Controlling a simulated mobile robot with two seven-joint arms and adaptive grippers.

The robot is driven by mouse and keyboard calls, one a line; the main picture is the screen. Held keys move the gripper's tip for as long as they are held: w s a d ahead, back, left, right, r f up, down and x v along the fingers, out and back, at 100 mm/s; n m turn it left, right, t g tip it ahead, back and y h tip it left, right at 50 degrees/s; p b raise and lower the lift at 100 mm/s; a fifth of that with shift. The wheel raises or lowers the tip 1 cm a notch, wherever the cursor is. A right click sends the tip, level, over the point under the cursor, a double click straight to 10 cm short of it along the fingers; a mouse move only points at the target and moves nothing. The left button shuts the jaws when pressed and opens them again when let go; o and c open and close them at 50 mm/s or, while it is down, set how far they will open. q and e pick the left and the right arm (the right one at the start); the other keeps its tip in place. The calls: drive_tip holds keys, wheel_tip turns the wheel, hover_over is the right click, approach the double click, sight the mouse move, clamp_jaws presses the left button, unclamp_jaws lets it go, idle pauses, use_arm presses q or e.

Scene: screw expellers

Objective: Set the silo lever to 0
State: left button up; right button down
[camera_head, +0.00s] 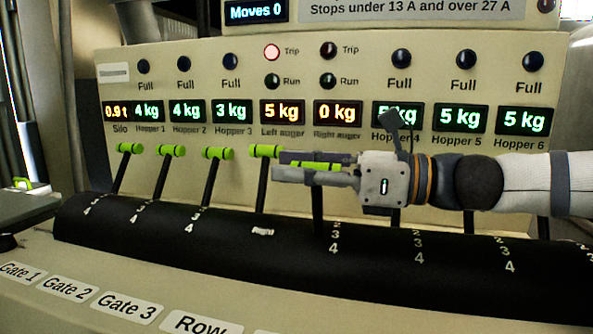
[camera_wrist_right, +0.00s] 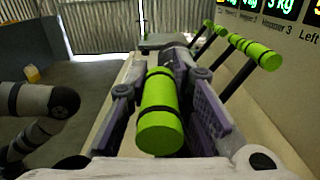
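My left gripper is not seen.
A black curved cover (camera_head: 150,225) lies below. The Moves display reads 0.

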idle(0.3)
drive_tip(key=shift+w+d+r+m+p, duration=0.15)
drive_tip(key=shift+w+r+m+p, duration=0.15)
drive_tip(key=shift+w+p, duration=0.1)
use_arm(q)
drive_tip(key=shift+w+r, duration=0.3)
use_arm(e)
drive_tip(key=w+d+m, duration=0.3)
drive_tip(key=w+m, duration=0.3)
drive_tip(key=w, duration=0.4)
drive_tip(key=shift+d+f+m, duration=0.15)
drive_tip(key=shift+f+m, duration=0.15)
drive_tip(key=shift+f, duration=0.15)
drive_tip(key=shift+w, duration=0.1)
drive_tip(key=c, duration=1.4)
unclamp_jaws()
drive_tip(key=shift+c, duration=0.2)
drive_tip(key=shift+d+r, duration=0.1)
